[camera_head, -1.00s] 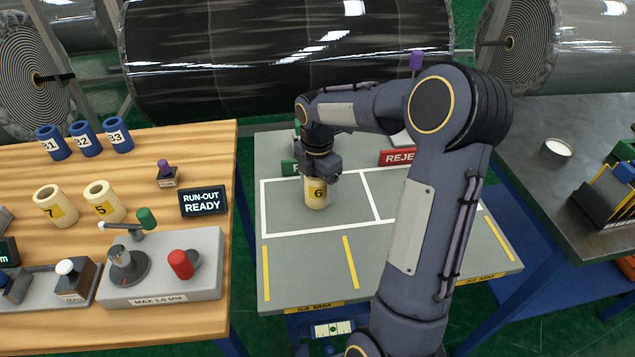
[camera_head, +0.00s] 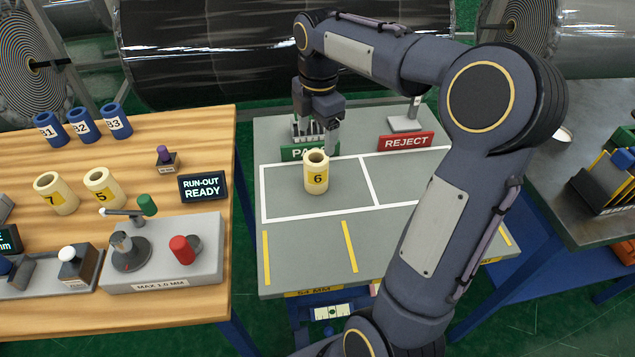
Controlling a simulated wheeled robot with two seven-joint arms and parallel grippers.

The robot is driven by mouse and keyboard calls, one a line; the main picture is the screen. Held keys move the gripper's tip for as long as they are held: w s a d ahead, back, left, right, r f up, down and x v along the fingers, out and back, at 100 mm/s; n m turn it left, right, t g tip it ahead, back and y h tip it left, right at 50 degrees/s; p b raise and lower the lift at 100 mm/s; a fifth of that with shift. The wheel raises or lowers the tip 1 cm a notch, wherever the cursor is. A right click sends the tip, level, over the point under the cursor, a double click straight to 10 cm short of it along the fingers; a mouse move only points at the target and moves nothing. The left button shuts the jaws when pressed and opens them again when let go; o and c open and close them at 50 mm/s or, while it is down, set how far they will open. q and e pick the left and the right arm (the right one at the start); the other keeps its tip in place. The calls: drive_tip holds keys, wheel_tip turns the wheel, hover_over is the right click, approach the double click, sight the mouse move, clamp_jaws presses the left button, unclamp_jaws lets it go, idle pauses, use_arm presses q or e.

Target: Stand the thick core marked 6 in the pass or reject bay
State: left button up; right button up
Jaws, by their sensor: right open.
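The thick cream core marked 6 (camera_head: 316,177) stands upright in the left bay of the grey table, just in front of the green PASS sign (camera_head: 297,153). My right gripper (camera_head: 318,141) is open and empty, above and behind the core and apart from it. It partly covers the PASS sign. The red REJECT sign (camera_head: 406,141) stands behind the right bay (camera_head: 395,180), whose bare part is empty; my right arm covers some of it. My left gripper is not in view.
On the wooden table (camera_head: 150,330) at left stand cores 7 (camera_head: 56,194) and 5 (camera_head: 104,188), blue cores (camera_head: 80,125), a gauge fixture (camera_head: 165,258) and a RUN-OUT READY display (camera_head: 203,188). A dark bench (camera_head: 560,190) is at right. The front of the grey table is clear.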

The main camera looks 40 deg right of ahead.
drive_tip(key=s+a+f+m+t+y, duration=0.1)
drive_tip(key=s+a+f+m+t, duration=0.1)
drive_tip(key=s+a+m, duration=0.5)
drive_tip(key=s+a+f+m+t+y, duration=0.2)
drive_tip(key=s+a+m, duration=0.6)
drive_tip(key=s+m, duration=0.4)
drive_tip(key=shift+s+f+t+y, duration=0.3)
drive_tip(key=shift+s+f+t, duration=0.05)
drive_tip(key=shift+s+t, duration=0.25)
